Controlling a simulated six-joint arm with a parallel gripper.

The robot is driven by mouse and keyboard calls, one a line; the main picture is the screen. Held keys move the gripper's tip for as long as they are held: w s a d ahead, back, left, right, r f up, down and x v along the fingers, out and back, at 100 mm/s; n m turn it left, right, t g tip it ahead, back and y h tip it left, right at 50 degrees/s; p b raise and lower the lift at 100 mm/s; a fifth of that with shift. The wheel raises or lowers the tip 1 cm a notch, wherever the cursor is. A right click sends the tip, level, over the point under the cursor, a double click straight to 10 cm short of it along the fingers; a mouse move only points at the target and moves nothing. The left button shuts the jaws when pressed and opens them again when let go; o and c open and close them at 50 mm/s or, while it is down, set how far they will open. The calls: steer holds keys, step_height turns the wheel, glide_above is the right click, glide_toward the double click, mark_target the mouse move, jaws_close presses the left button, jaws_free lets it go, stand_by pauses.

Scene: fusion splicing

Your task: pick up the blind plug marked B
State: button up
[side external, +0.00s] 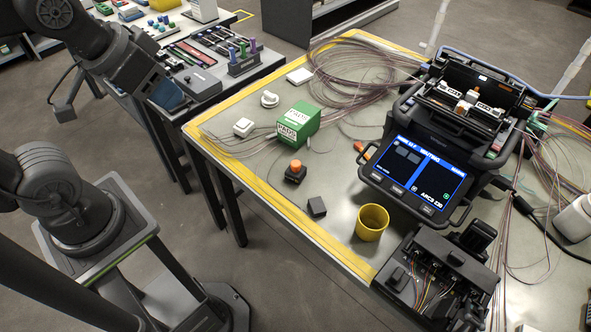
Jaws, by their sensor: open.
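My gripper (168,96) is at the upper left in the side external view, at the end of my dark arm. It hangs in front of the side table, to the left of its rack. Its fingers are small and hard to make out; it is open and I see nothing held in it. A dark rack (243,66) on the side table holds several upright coloured pieces, blue, green and purple. These may be plugs, but no letter is readable on them, so I cannot tell which thing is the blind plug marked B.
The side table also carries trays of tools (190,55) and small coloured parts. The yellow-edged workbench holds a green box (298,122), a black-and-orange button (295,172), a yellow cup (371,222), a splicer with a lit screen (418,172) and loose fibre coils (350,70).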

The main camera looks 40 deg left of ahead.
steer(key=o, duration=0.6)
steer(key=m+g, duration=0.6)
steer(key=m, duration=0.9)
glide_above(296, 163)
step_height(296, 163, down, 18)
steer(key=f, duration=0.8)
steer(key=shift+s+d+f, duration=0.1)
steer(key=shift+d, duration=0.2)
steer(key=shift+a+f, duration=0.15)
steer(key=shift+f, duration=1.2)
steer(key=shift+a+f, duration=0.15)
steer(key=shift+f, duration=1.15)
